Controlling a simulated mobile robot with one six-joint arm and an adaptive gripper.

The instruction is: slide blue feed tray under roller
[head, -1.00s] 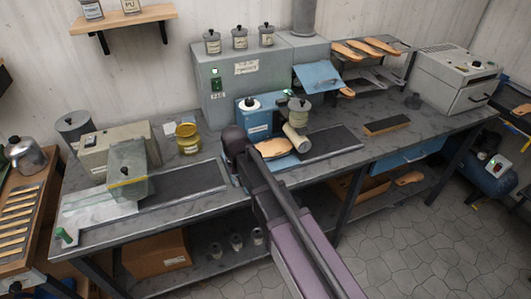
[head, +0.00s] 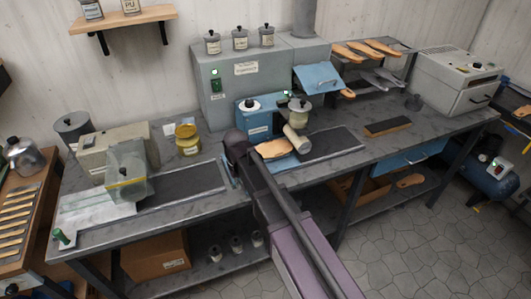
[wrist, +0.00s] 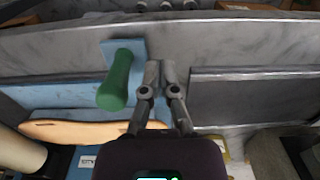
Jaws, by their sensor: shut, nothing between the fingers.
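The blue feed tray (wrist: 70,97) lies flat on the bench, with a tan sole (wrist: 85,132) on it. A blue tab with an upright green handle (wrist: 116,80) is at its bench-edge end in the wrist view. My gripper (wrist: 160,70) is shut and empty, just right of the handle in that view, with a small gap between them. In the head view the sole (head: 273,148) shows beside the cream roller (head: 297,138) of the blue machine (head: 256,122). My arm hides the handle and much of the tray there.
Dark mats (head: 335,142) lie on the bench either side of the tray. A yellow jar (head: 187,140) and a clear-hooded machine (head: 127,170) stand to the left. A brush (head: 387,127) and a grey oven (head: 455,80) are to the right.

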